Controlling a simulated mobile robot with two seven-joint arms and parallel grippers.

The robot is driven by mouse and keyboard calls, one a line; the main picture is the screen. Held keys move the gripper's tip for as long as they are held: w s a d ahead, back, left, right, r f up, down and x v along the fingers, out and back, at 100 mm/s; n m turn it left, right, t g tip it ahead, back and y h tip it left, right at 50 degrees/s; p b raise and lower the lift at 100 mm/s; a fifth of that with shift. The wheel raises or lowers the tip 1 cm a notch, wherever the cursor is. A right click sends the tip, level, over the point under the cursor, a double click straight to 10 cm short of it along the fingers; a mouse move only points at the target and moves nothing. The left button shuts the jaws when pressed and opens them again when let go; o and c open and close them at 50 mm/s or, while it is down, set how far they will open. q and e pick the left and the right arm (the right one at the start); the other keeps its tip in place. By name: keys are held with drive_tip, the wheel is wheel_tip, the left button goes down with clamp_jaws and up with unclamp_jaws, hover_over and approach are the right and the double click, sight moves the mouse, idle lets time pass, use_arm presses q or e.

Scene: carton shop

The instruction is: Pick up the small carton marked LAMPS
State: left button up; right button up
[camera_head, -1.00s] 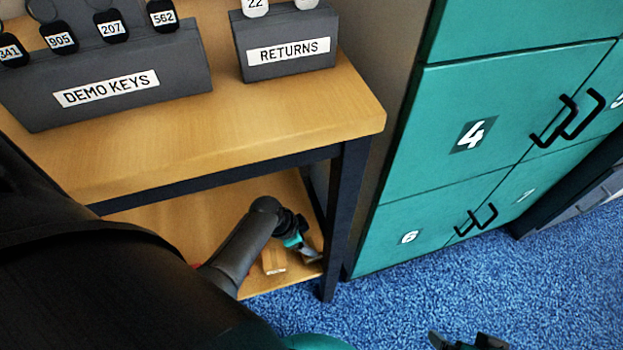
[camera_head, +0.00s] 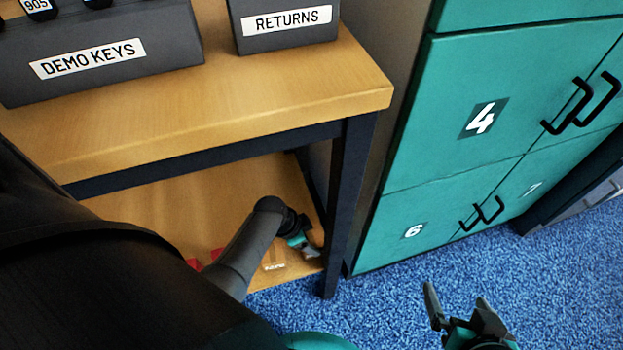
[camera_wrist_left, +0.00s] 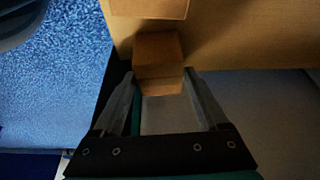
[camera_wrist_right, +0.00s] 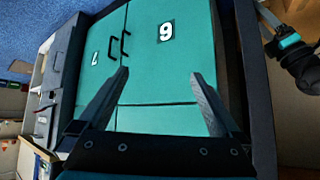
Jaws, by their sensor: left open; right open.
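On the lower shelf, a small tan carton (camera_head: 273,262) shows beside my left gripper (camera_head: 303,245); a marking on it is too small to read. In the left wrist view, a small brown carton (camera_wrist_left: 158,50) lies just ahead of my left gripper (camera_wrist_left: 160,80), its near end at the open fingertips. A second carton (camera_wrist_left: 148,8) is cut off at the top edge. I cannot read LAMPS on any carton. My right gripper (camera_head: 460,310) is open and empty above the carpet; in the right wrist view it (camera_wrist_right: 160,74) faces the green lockers.
The wooden tabletop (camera_head: 250,95) overhangs the lower shelf (camera_head: 180,215), and a dark table leg (camera_head: 347,205) stands right of my left gripper. Green lockers (camera_head: 430,150) stand at the right. Blue carpet (camera_head: 390,310) is clear in front. Red things (camera_head: 194,264) show partly behind my left arm.

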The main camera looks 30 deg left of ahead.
use_arm(q)
drive_tip(key=shift+w+d+f+b, duration=0.2)
drive_tip(key=shift+f+b, duration=0.2)
drive_tip(key=shift+f, duration=0.2)
drive_tip(key=shift+w+f+b, duration=0.1)
drive_tip(key=shift+f+b, duration=0.2)
use_arm(e)
drive_tip(key=shift+w+a+r+t+y, duration=0.1)
drive_tip(key=shift+w+a+t+y, duration=0.15)
drive_tip(key=shift+a+t, duration=0.25)
drive_tip(key=shift+w+a+r+t+y, duration=0.1)
drive_tip(key=shift+w+a+t+y, duration=0.1)
drive_tip(key=shift+a+t+y, duration=0.25)
drive_tip(key=shift+w+a+r+t+y, duration=0.1)
drive_tip(key=shift+w+a+t, duration=0.2)
drive_tip(key=shift+a, duration=0.35)
use_arm(q)
drive_tip(key=c, duration=1)
